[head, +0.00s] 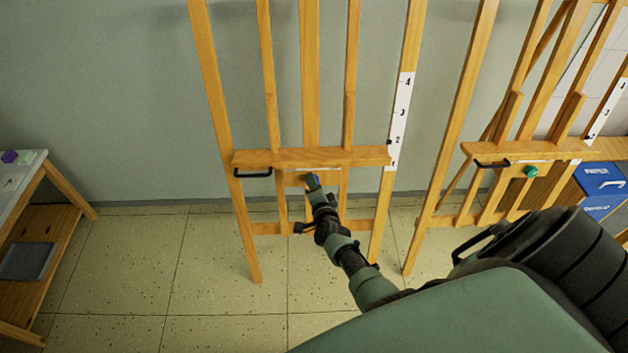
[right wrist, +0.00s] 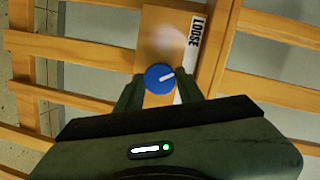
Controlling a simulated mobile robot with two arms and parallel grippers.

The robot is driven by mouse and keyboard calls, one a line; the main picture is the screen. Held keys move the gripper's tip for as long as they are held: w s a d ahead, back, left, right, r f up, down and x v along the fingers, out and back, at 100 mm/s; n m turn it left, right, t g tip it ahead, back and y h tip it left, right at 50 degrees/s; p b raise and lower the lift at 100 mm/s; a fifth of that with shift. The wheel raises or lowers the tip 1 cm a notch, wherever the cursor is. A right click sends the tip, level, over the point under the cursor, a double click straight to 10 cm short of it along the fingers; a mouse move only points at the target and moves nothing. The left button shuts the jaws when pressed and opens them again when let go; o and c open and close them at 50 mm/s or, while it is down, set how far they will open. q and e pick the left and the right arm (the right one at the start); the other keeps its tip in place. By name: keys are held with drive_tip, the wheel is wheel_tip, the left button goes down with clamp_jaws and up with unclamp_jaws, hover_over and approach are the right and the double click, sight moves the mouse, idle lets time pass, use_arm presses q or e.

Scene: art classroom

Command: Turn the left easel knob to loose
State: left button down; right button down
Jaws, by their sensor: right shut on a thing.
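The left easel (head: 310,157) is a wooden frame with a crossbar ledge. Its blue knob (head: 312,180) sits just below the ledge, and it also shows in the right wrist view (right wrist: 159,78) with a white pointer line angled to the right and slightly up. My right gripper (head: 314,186) is shut on the knob, with a finger on each side in the right wrist view (right wrist: 160,90). My left gripper is not in view.
A black handle (head: 252,173) and a number scale (head: 401,115) are on the left easel. A second easel (head: 520,150) with a teal knob (head: 530,171) stands at right, near blue boxes (head: 600,180). A wooden table (head: 40,215) stands at left. The floor between is clear.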

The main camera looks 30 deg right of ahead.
drive_tip(key=shift+w+a+r+n+g+h+p, duration=0.15)
drive_tip(key=shift+n+g+p, duration=0.1)
drive_tip(key=shift+n+p, duration=0.65)
drive_tip(key=shift+s+d+n+g+h+p, duration=0.2)
drive_tip(key=shift+n+p, duration=0.25)
drive_tip(key=shift+n, duration=0.75)
drive_tip(key=c, duration=0.9)
unclamp_jaws()
